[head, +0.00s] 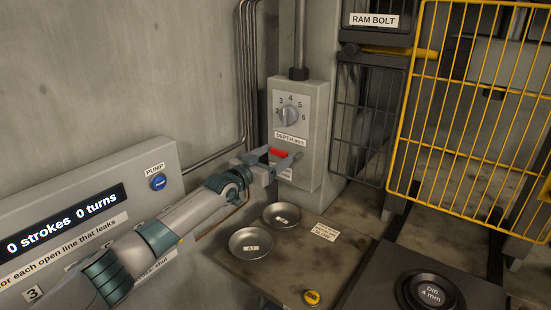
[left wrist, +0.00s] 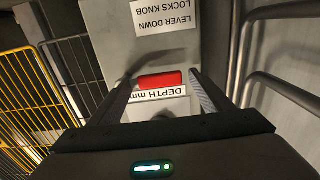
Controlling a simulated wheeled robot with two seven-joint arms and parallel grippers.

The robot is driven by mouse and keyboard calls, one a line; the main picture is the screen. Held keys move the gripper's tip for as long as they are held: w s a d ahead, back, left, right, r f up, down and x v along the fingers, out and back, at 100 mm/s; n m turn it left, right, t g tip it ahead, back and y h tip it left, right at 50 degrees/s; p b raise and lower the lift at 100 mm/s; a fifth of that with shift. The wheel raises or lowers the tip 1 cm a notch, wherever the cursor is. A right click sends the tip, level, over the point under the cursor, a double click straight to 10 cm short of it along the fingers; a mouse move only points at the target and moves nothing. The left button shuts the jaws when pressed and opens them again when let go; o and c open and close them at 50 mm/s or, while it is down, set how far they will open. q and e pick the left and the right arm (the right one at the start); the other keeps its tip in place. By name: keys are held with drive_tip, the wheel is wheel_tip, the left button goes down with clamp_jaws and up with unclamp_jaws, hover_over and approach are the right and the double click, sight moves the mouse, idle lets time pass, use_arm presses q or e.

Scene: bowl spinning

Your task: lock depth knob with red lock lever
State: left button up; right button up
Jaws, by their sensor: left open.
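The depth knob (head: 289,115) is a round grey dial on the grey control box, with numbers around it and a "DEPTH mm" label below. The red lock lever (head: 279,153) sits under that label and lies level. In the left wrist view the red lever (left wrist: 160,80) shows between my two open fingers, with no visible contact. My left gripper (head: 285,165) is open in front of the box at the lever, and it also shows in the left wrist view (left wrist: 162,85). It partly hides the label below the lever. My right gripper is not in view.
A yellow wire gate (head: 470,110) stands at the right. A pump panel (head: 110,195) is at the left.

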use_arm(q)
drive_tip(key=shift+c, duration=0.3)
drive_tip(key=c, duration=1.4)
drive_tip(key=shift+c, duration=0.2)
drive_tip(key=shift+f, duration=0.15)
